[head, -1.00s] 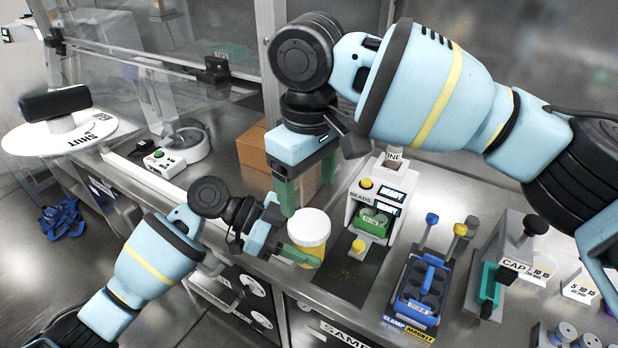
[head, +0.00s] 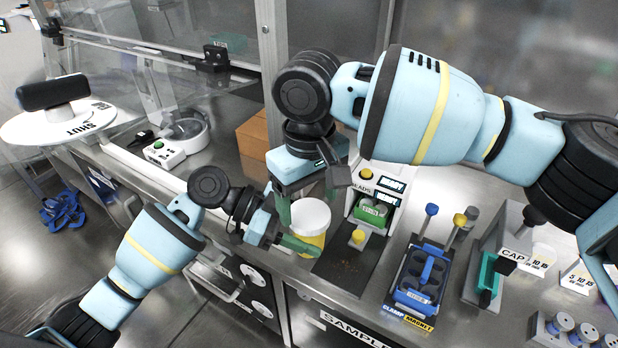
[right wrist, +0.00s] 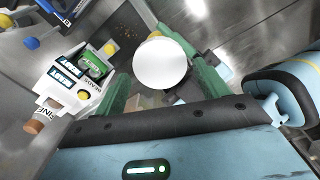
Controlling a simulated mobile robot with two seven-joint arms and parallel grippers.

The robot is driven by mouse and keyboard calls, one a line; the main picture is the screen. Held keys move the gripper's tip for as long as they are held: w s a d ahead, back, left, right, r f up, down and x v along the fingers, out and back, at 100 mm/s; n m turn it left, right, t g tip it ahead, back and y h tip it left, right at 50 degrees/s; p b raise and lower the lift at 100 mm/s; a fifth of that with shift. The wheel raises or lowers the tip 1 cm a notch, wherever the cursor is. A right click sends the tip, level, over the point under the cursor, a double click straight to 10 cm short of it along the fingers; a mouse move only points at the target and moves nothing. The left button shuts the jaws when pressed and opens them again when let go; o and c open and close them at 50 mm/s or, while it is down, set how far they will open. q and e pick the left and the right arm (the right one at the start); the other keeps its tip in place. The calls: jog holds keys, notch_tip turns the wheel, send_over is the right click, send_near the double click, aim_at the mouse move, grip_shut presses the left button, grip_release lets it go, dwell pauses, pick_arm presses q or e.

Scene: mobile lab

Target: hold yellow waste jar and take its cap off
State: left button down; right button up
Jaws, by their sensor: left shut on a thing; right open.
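The yellow waste jar (head: 311,242) is upright near the front edge of the bench, with its wide white cap (head: 311,213) on. My left gripper (head: 297,244) is shut on the jar's yellow body, below the cap. My right gripper (head: 307,197) is open, pointing down at the cap from above and behind. In the right wrist view the cap (right wrist: 160,63) lies between the two spread green fingers of the right gripper (right wrist: 163,82), nearer their far ends. I cannot tell whether a finger touches it.
A white beads dispenser (head: 372,195) stands just right of the jar. Further right are a blue clamp magnet rack (head: 420,285) and a grey cap station (head: 497,262). A cardboard box (head: 253,140) is behind the jar. A white-green device (head: 165,152) sits at the back left.

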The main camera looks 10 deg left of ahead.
jog(key=shift+f, duration=1.1)
jog(key=c, duration=0.8)
jog(key=n, duration=0.5)
jog(key=shift+n, duration=0.4)
jog(key=shift+r, duration=0.15)
jog(key=shift+r, duration=1)
jog(key=shift+r, duration=2)
